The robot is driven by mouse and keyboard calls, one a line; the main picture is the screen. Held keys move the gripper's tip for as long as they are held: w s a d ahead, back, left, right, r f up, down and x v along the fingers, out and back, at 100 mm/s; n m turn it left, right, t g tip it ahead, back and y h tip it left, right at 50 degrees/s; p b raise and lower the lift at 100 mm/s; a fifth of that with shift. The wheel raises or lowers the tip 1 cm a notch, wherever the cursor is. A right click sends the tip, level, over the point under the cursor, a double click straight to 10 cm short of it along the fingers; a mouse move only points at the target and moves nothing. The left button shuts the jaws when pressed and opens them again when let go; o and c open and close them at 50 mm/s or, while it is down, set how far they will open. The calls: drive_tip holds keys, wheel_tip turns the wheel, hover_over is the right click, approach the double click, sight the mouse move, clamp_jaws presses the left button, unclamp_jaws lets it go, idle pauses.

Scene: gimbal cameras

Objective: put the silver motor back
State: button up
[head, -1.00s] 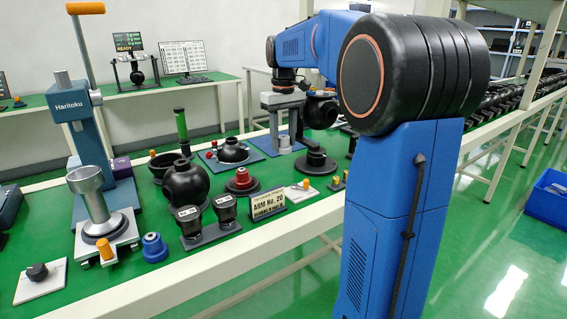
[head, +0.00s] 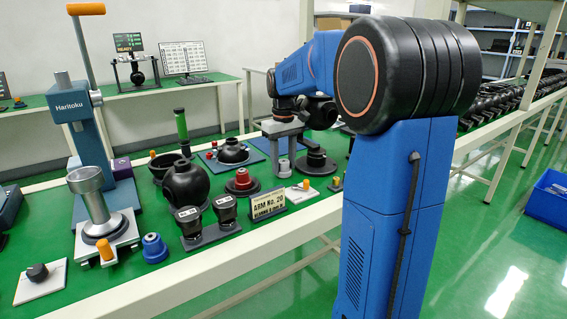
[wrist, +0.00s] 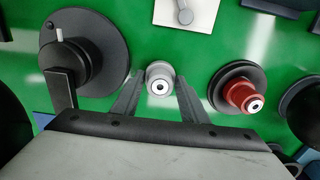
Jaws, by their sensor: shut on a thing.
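The silver motor (head: 284,166) is a small light-grey stepped cylinder. It hangs upright between the fingers of my gripper (head: 284,150), low over the green table. In the wrist view, the motor (wrist: 160,86) shows end-on with a dark centre, and the two grey fingers of my gripper (wrist: 158,92) are shut on its sides. I cannot tell whether its underside touches the table. A red motor (head: 242,178) sits on a black round base to the left; it also shows in the wrist view (wrist: 243,95).
A black disc stand with an upright bracket (head: 316,160) is close on the right. A white switch plate (head: 302,193) lies in front. Black spheres (head: 186,184), a sign (head: 268,205) and a blue-grey press (head: 75,130) stand left. Green table around the motor is bare.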

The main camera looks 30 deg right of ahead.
sight(284, 161)
drive_tip(key=shift+f, duration=0.1)
drive_tip(key=o, duration=1.3)
wheel_tip(284, 161, up, 12)
drive_tip(key=shift+r, duration=0.15)
drive_tip(key=shift+s, duration=0.1)
